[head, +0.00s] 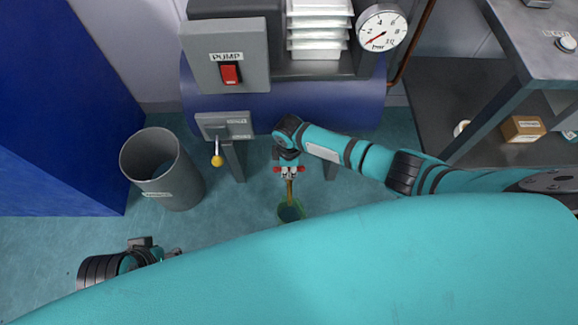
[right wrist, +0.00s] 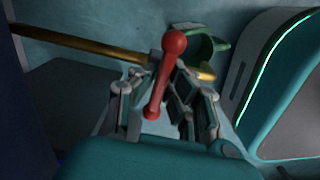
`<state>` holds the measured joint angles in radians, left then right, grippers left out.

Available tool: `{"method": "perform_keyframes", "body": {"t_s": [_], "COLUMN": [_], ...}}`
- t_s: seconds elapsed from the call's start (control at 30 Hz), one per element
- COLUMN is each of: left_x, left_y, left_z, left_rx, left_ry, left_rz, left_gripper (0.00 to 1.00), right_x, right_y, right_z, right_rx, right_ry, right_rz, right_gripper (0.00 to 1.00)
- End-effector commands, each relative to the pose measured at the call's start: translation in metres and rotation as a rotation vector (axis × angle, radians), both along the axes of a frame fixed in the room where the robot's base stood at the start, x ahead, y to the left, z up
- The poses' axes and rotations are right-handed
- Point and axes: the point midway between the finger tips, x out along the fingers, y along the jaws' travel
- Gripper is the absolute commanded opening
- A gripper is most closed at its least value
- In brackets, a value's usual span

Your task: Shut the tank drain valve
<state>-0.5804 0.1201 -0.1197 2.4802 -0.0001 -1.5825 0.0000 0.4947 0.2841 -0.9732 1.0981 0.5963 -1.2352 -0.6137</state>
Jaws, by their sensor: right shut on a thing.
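The drain valve's red handle (head: 277,170) shows below the blue tank (head: 350,110), on a brass pipe (head: 290,188). In the right wrist view the handle (right wrist: 158,88) lies crosswise to the brass pipe (right wrist: 90,47). My right gripper (head: 289,174) is shut on the handle; its fingers (right wrist: 166,100) are on both sides of it in the right wrist view. A green container (head: 291,212) is under the pipe's end and also shows in the right wrist view (right wrist: 205,48). My left gripper (head: 174,252) is low at the left, away from the valve; its finger opening is unclear.
A grey bin (head: 178,185) stands left of the tank. A lever with a yellow knob (head: 217,160) hangs from a grey panel on the tank's front. The red pump switch (head: 230,74) and pressure gauge (head: 381,28) are above. A grey bench (head: 535,50) is at the right.

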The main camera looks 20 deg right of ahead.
Motion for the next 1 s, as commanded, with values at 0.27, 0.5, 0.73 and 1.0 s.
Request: {"method": "perform_keyframes", "body": {"t_s": [0.27, 0.5, 0.73, 1.0], "left_x": [0.0, 0.0, 0.001, 0.001], "left_y": [0.0, 0.0, 0.0, 0.0], "left_z": [0.0, 0.0, 0.0, 0.0], "left_rx": [0.0, 0.0, 0.0, 0.0], "left_ry": [-0.002, -0.002, -0.003, -0.003], "left_rz": [0.0, 0.0, 0.0, 0.0], "left_gripper": [0.35, 0.35, 0.35, 0.35], "right_x": [-0.003, -0.001, 0.0, 0.0], "right_y": [0.001, 0.0, 0.0, 0.0], "right_z": [-0.001, -0.001, 0.019, 0.077], "right_rx": [0.0, 0.0, 0.002, 0.001], "right_ry": [0.006, 0.003, 0.0, 0.0], "right_rz": [0.002, 0.002, 0.003, 0.004], "right_gripper": [0.33, 0.35, 0.35, 0.35]}}
